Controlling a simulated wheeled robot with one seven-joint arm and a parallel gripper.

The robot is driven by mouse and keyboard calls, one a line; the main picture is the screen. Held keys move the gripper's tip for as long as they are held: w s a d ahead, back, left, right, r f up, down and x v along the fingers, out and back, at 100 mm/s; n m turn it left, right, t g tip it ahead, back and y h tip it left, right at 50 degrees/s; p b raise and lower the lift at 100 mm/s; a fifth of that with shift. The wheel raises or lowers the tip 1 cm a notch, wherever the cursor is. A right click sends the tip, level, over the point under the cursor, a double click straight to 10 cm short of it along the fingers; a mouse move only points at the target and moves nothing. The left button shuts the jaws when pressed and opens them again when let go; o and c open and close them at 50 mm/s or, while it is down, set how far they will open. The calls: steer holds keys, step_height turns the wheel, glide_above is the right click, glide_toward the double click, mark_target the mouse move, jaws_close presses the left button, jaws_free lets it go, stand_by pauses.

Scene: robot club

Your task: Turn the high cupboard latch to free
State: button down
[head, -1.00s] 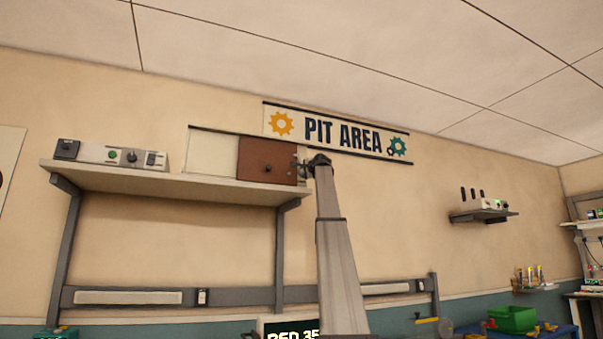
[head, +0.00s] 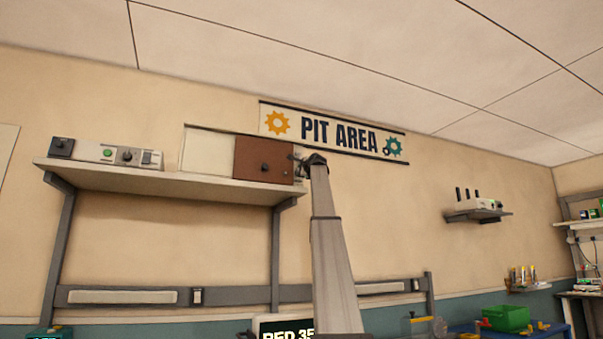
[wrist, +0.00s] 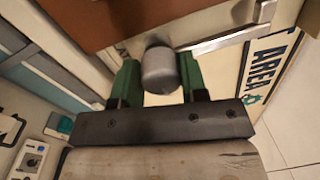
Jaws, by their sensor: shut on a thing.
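The high cupboard has a brown door (head: 255,160) with a small dark knob (head: 264,168) on its face. My gripper (head: 301,164) is at the door's right edge, at the end of my raised arm. In the wrist view its green fingers (wrist: 160,84) stand on both sides of a grey rounded latch knob (wrist: 159,70), and they are shut on it. The brown door (wrist: 110,18) shows behind and above the knob. The knob hides part of the fingers' contact, and I cannot tell which way the latch is turned.
A long shelf (head: 150,178) under the cupboard bears a control box (head: 110,153) at the left. The PIT AREA sign (head: 335,132) is on the wall just above and right of my gripper. A small wall shelf (head: 478,214) is farther right, with bare wall between.

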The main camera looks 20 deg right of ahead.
steer(key=c, duration=0.7)
jaws_free()
steer(key=shift+o, duration=0.2)
steer(key=s, duration=1)
steer(key=shift+s+f, duration=0.4)
